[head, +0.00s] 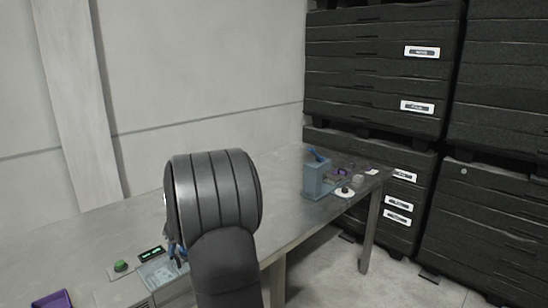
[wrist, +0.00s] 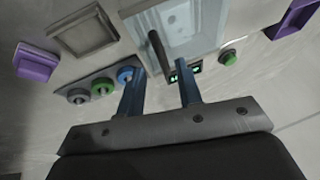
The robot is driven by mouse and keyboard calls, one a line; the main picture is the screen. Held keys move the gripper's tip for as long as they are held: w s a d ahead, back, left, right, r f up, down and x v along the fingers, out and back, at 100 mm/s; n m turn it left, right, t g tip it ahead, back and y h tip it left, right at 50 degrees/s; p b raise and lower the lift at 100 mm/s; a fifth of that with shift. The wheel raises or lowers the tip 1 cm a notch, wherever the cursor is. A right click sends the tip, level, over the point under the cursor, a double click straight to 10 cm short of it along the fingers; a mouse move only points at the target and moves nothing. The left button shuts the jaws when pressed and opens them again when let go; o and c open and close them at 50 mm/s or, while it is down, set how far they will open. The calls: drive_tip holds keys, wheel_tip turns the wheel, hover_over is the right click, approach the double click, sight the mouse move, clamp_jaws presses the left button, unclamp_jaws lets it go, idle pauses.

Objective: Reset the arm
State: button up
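My gripper (wrist: 160,84) shows in the wrist view with its two blue fingers apart and nothing clearly held between them. A dark rod (wrist: 157,48) stands out from a pale blue tray or panel (wrist: 203,14) just beyond the fingertips; I cannot tell whether it touches them. In the head view my thick grey arm hides most of the gripper. Only bits of blue finger (head: 177,254) show at its left, above the table near the pale blue panel (head: 160,272).
The metal table (head: 90,245) carries a green button (head: 121,266), a green-lit display (head: 150,254) and a purple bin (head: 52,300). A blue-grey container (head: 316,180) stands at the far right end. Stacked black crates (head: 385,45) rise behind.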

drive_tip(key=shift+w+a+f, duration=0.1)
drive_tip(key=shift+a+f, duration=0.2)
drive_tip(key=shift+f, duration=0.35)
drive_tip(key=shift+a, duration=0.15)
idle(2.6)
